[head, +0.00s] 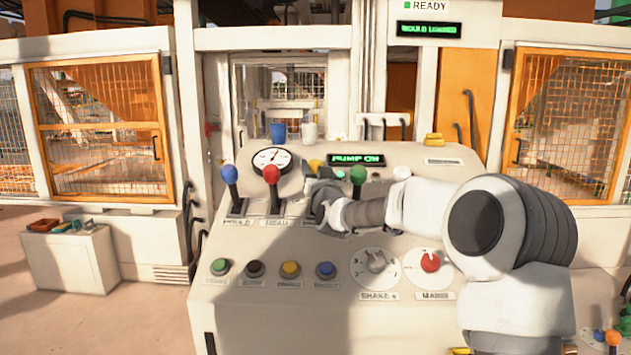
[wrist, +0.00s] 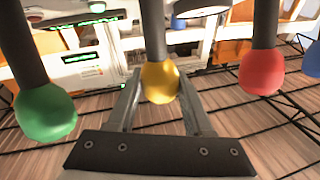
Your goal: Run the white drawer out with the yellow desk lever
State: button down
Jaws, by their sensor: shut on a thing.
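The yellow lever's round knob (head: 315,165) stands on the sloping desk, between the red and green levers in the head view. My gripper (head: 318,186) is at this lever, and my wrist hides much of its shaft. In the wrist view the yellow knob (wrist: 160,82) sits between the two fingers of my gripper (wrist: 161,95), which is shut on it. I cannot pick out the white drawer for certain in either view.
A blue lever (head: 229,174) and a red lever (head: 271,173) stand left of the yellow one, a green lever (head: 358,174) close on its right. Buttons and two dials lie below. The pump display (head: 356,160) reads PUMP ON; an upper sign (head: 429,29) reads MOULD LOADED.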

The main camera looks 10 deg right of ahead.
jog(key=shift+s+a+f+n+t+b, duration=0.15)
jog(key=shift+s+f+t+b, duration=0.25)
jog(key=shift+b, duration=1.25)
jog(key=shift+s+f+n+t+b, duration=0.2)
jog(key=shift+s+t+b, duration=0.25)
jog(key=shift+b, duration=1.15)
jog(key=shift+s+a+b, duration=0.1)
jog(key=shift+s+b, duration=0.25)
jog(key=shift+b, duration=0.5)
jog(key=shift+r, duration=0.1)
jog(key=shift+c, duration=1.6)
grip_release()
jog(key=shift+t, duration=0.25)
jog(key=shift+s, duration=0.15)
jog(key=b+v, duration=0.2)
jog(key=v, duration=1.5)
jog(key=shift+s, duration=0.15)
jog(key=shift+r, duration=0.1)
